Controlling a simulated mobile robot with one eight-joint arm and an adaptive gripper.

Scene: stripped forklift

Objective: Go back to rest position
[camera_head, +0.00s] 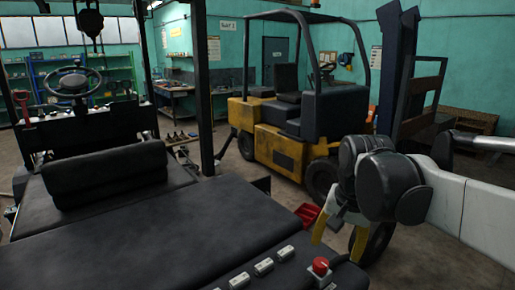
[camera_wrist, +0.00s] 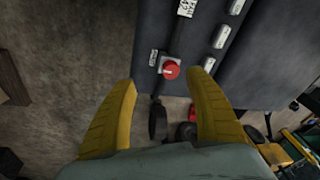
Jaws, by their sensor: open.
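My gripper (camera_head: 338,237) is at the lower right in the head view, beside the right rear edge of the dark forklift body (camera_head: 150,225). Its two yellow fingers (camera_wrist: 160,108) are spread apart in the wrist view, with nothing held between them. A red emergency button (camera_head: 320,266) on a light base sits on the edge of the forklift body. It also shows in the wrist view (camera_wrist: 171,70), ahead of the gap between the fingertips and apart from them. My arm enters from the right in the head view.
Several white-labelled switches (camera_head: 264,267) line the body beside the button. A yellow forklift (camera_head: 280,150) stands behind, with a dark mast (camera_head: 396,70) at right. A red bin (camera_head: 308,214) lies on the floor. A seat (camera_head: 105,172) and steering wheel (camera_head: 73,82) are at left. Open floor (camera_head: 440,258) shows at lower right.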

